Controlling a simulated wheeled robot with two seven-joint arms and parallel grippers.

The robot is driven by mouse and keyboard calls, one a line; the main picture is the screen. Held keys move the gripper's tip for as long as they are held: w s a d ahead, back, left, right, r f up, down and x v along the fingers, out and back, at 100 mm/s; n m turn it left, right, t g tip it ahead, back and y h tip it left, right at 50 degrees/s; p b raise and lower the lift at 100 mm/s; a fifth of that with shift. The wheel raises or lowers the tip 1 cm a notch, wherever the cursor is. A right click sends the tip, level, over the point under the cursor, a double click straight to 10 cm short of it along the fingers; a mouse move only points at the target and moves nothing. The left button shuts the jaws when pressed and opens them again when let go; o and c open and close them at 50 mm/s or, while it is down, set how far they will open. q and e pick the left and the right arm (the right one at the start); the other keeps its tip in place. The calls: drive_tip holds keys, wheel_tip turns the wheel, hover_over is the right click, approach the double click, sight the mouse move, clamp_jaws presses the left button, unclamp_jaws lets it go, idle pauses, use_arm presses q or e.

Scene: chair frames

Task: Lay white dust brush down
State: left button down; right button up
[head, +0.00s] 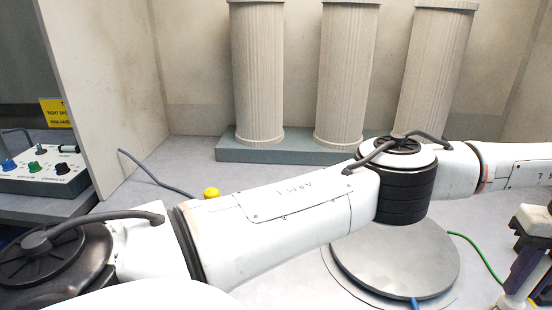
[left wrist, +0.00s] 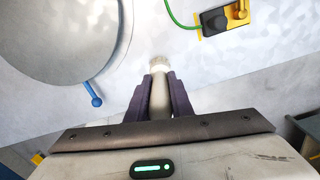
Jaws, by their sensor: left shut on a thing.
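The white dust brush (left wrist: 160,95) shows in the left wrist view as a pale handle with a whitish round end (left wrist: 160,62) pointing away from the wrist. My left gripper (left wrist: 161,80) is shut on it, with one purple finger on each side of the handle. In the head view my left gripper (head: 520,286) is at the lower right edge, right of the grey round turntable, fingers pointing down. I cannot tell whether the brush touches the surface. My right gripper is not in view.
A grey round turntable (head: 395,262) stands on the pale bench, with a blue-knobbed lever (left wrist: 94,95) at its rim. A green cable (left wrist: 178,18) runs to a black box (left wrist: 216,20). Pleated columns (head: 345,80) stand behind; a control box (head: 42,172) is at left.

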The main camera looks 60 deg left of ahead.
sight(545, 257)
use_arm(q)
drive_tip(key=shift+f, duration=0.5)
drive_tip(key=c, duration=1.5)
unclamp_jaws()
drive_tip(key=shift+r, duration=0.1)
wheel_tip(545, 257, up, 10)
drive_tip(key=shift+r, duration=0.1)
